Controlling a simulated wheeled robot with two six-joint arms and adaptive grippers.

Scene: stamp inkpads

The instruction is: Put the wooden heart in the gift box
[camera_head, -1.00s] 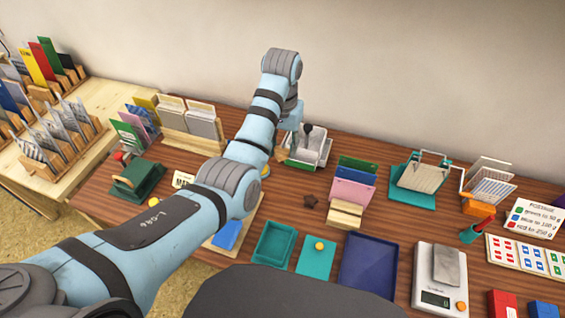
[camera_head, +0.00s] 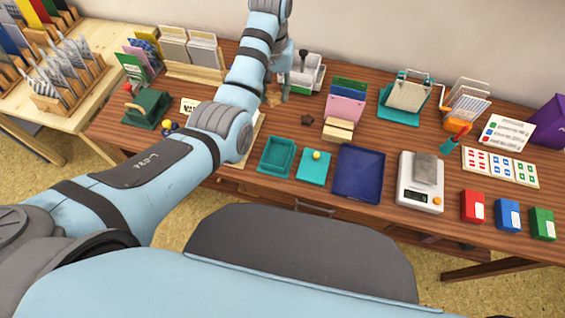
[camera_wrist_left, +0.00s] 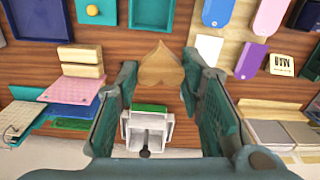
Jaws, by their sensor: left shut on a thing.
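The wooden heart (camera_wrist_left: 161,68) is pale brown and sits between the fingertips of my left gripper (camera_wrist_left: 163,64) in the left wrist view. The fingers are shut on its sides. In the head view the heart (camera_head: 273,99) shows as a small tan piece beside my left gripper (camera_head: 286,88), partly hidden by my arm. Whether it touches the table cannot be told. A purple box (camera_head: 550,122) stands at the right edge of the table, cut off by the picture; I cannot tell for sure that it is the gift box. My right gripper is not in view.
A grey-and-green stand (camera_head: 305,72) is close behind the gripper. A teal tray (camera_head: 277,156), navy tray (camera_head: 360,174) and scale (camera_head: 420,182) line the front.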

